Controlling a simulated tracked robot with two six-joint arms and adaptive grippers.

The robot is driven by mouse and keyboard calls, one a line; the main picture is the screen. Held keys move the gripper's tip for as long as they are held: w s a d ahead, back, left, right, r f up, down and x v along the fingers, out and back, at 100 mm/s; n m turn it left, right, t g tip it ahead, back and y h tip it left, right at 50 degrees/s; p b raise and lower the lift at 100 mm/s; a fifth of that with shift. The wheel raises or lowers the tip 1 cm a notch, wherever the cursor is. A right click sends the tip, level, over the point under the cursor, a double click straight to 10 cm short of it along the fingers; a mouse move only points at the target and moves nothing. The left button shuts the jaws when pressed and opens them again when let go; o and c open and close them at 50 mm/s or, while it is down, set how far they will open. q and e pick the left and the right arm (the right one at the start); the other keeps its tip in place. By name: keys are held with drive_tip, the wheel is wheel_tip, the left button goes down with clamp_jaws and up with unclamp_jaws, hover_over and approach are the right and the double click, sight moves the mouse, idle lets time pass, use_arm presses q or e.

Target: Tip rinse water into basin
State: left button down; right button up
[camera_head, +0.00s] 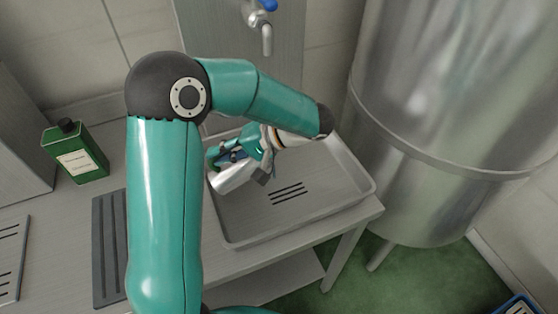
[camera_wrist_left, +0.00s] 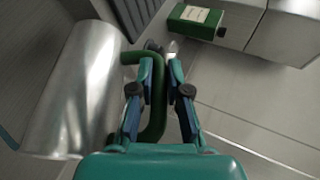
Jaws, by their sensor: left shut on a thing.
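A shiny metal jug (camera_head: 230,177) with a green handle is tilted over onto its side above the left part of the shallow metal basin (camera_head: 318,212). My left gripper (camera_head: 230,155) is shut on the jug's handle. In the left wrist view, the green handle (camera_wrist_left: 157,105) lies between the two fingers (camera_wrist_left: 160,85), and the jug's metal body (camera_wrist_left: 78,95) is to their left. The jug's inside does not show, and I see no water flowing. My right gripper is not in view.
A tap (camera_head: 266,35) with a blue knob is on the wall panel behind the basin. A green bottle (camera_head: 75,152) stands at the left on the counter, beyond a dark slotted mat (camera_head: 108,250). A large steel tank (camera_head: 440,120) stands close at the right.

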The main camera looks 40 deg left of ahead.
use_arm(q)
drive_tip(key=shift+w+d+r+g+y+p, duration=0.2)
drive_tip(key=shift+w+r+g+y+p, duration=0.25)
drive_tip(key=shift+r, duration=0.2)
idle(0.3)
